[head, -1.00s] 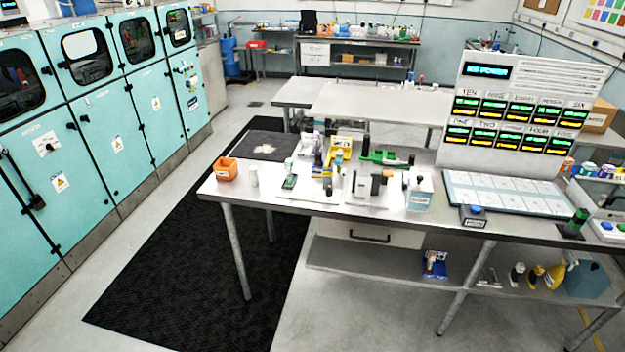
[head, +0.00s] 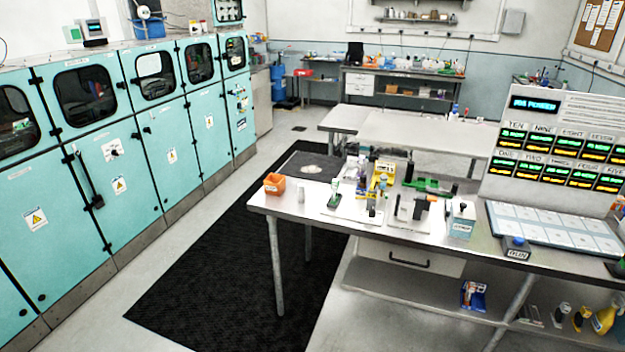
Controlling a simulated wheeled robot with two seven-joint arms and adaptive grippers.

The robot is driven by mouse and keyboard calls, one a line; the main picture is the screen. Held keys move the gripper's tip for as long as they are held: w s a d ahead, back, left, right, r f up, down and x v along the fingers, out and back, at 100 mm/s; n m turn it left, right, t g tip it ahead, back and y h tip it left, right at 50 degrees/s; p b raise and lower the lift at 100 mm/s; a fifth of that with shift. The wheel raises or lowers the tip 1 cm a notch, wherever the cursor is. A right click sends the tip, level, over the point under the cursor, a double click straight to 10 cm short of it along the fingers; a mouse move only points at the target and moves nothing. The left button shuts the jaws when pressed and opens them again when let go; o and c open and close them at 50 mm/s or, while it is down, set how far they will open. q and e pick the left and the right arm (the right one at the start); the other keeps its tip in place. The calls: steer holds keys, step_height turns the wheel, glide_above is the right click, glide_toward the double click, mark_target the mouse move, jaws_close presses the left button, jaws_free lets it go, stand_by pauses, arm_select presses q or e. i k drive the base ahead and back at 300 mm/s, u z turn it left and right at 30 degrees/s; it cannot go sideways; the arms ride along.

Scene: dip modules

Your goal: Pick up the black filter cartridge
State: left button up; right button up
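No gripper of mine is in view. Several small items stand on the near metal workbench (head: 285,202). A small dark upright cylinder (head: 409,172) stands toward its back, beside a green tool (head: 428,186); it may be the black filter cartridge, but it is too small to tell. An orange open box (head: 274,184) and a small white cylinder (head: 301,191) are at the bench's left end. A yellow holder (head: 381,178) stands among the items.
A panel with lit green and orange displays (head: 550,150) stands at the bench's right. Teal cabinets (head: 110,165) line the left wall. A black floor mat (head: 220,285) lies between cabinets and bench, clear of objects. A lower shelf (head: 400,290) runs under the bench.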

mark_target(363, 178)
steer(key=u, duration=0.5)
steer(key=i, duration=0.6)
steer(key=u, duration=0.2)
